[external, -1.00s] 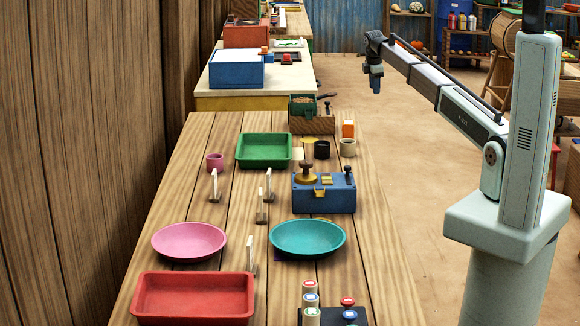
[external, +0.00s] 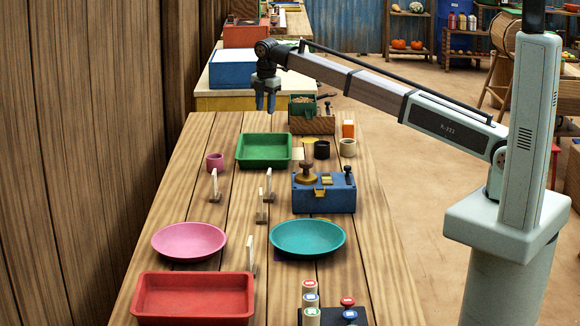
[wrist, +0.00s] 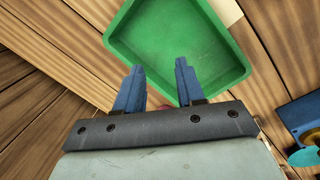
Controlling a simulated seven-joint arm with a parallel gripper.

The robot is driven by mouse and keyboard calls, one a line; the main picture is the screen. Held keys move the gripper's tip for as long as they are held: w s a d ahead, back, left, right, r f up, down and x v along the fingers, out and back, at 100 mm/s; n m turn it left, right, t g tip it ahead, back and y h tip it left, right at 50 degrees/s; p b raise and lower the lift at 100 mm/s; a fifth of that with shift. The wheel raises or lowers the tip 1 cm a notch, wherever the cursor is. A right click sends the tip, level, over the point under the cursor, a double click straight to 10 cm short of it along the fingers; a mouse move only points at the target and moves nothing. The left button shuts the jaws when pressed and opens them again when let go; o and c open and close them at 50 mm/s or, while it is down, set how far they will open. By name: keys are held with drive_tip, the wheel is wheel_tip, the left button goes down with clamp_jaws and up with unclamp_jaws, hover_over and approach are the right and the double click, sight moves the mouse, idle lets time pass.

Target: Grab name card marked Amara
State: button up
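Several thin white name cards stand on edge in small dark holders on the table. One card (external: 214,184) is at the left behind the pink plate, two cards (external: 262,206) and (external: 269,183) stand left of the blue box, and one card (external: 250,252) stands between the two plates. They show nearly edge-on, so no names can be read. My gripper (external: 265,100) hangs above the far end of the table, near the green tray (external: 240,150). In the wrist view my gripper (wrist: 160,85) has its two blue fingers apart with nothing between them, over the green tray (wrist: 230,88).
A pink plate (external: 189,241), a teal plate (external: 308,238) and a red tray (external: 140,300) fill the near table. A blue box (external: 324,198) with a brass knob stands right. Bare planks lie between the cards.

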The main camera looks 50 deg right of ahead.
drive_tip(key=s+a+n, duration=0.2)
drive_tip(key=s+a, duration=0.1)
drive_tip(key=a, duration=0.6)
drive_tip(key=s+a+n, duration=0.1)
drive_tip(key=s+a, duration=0.2)
drive_tip(key=a, duration=0.7)
drive_tip(key=n+g, duration=0.1)
drive_tip(key=n, duration=0.3)
hover_over(214, 184)
drive_tip(key=w+d, duration=0.2)
drive_tip(key=shift+w+d+r+y, duration=0.15)
drive_tip(key=shift+w+r+y, duration=0.05)
drive_tip(key=shift+r+y, duration=0.15)
drive_tip(key=shift+s+f, duration=0.1)
drive_tip(key=shift+f, duration=0.1)
wheel_tip(214, 184, down, 8)
drive_tip(key=shift+f, duration=0.1)
drive_tip(key=shift+s+a+f, duration=0.1)
drive_tip(key=shift+a+f, duration=0.05)
drive_tip(key=shift+f, duration=1.15)
drive_tip(key=shift+a+f, duration=0.1)
drive_tip(key=shift+f, duration=1.2)
clamp_jaws()
